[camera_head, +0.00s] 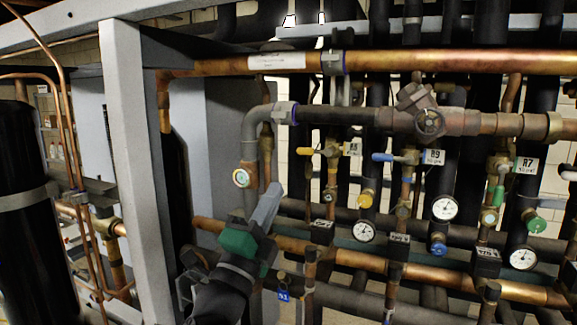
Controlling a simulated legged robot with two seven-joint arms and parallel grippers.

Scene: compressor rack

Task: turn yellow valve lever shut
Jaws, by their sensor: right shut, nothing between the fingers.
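The yellow valve lever (306,151) points left from a small brass valve (331,151) below the thick horizontal pipe. It looks about level. My right gripper (270,196), with grey fingers and a green body, comes up from the bottom of the view. It is shut and empty. In the picture it is below and left of the yellow lever, apart from it. My left gripper is not in view.
A copper pipe (440,61) runs across the top. A blue lever (383,157) sits on the valve to the right. Gauges (364,231) and a lower copper pipe (440,278) lie below. A grey frame post (137,170) and a black cylinder (24,220) stand left.

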